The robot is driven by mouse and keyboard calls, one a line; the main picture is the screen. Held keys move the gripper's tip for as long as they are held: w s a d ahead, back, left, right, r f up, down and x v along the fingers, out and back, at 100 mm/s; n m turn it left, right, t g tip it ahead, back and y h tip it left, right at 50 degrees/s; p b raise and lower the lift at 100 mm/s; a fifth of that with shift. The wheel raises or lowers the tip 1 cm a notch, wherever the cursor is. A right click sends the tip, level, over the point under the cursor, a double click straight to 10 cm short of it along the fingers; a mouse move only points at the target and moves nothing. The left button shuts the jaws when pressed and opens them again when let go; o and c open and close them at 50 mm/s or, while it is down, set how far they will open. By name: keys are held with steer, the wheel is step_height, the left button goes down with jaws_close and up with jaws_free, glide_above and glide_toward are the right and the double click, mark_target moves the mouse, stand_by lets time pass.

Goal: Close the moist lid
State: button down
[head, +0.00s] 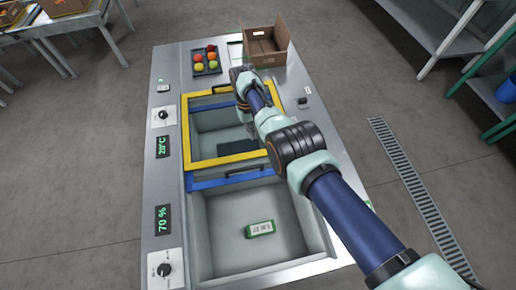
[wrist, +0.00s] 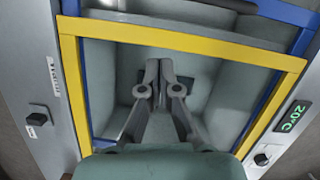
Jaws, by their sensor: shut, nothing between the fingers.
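The blue-framed lid (head: 228,180) lies mostly under the yellow-framed lid (head: 183,140), over the far basin. Its near blue edge, with a dark handle (head: 247,172), shows just in front of the yellow frame. The near basin (head: 205,245), beside the 70 % display, stands uncovered. No lid is labelled moist in view. My gripper (wrist: 160,75) is shut and empty, above the area inside the yellow frame in the wrist view. It is apart from the blue edge (wrist: 290,12) and handle (wrist: 123,6). In the head view my arm hides the fingers.
A green-and-white box (head: 260,229) lies in the near basin. A dark block (head: 232,147) shows in the far basin. Control knobs and displays (head: 163,220) line the left edge.

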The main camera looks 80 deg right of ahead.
mark_target(256, 157)
steer(key=b+x, duration=0.3)
steer(key=x, duration=0.6)
steer(key=shift+f, duration=0.1)
steer(key=shift+s+a+p, duration=0.15)
steer(key=shift+a+p, duration=0.15)
steer(key=shift+p, duration=0.5)
steer(key=shift+s+a+f+p, duration=0.1)
steer(key=shift+s+a+p, duration=0.35)
steer(key=shift+a+p, duration=0.25)
steer(key=shift+s+a+f+p, duration=0.1)
steer(key=shift+s+a+p, duration=0.45)
steer(key=shift+a, duration=0.2)
steer(key=shift+r, duration=0.1)
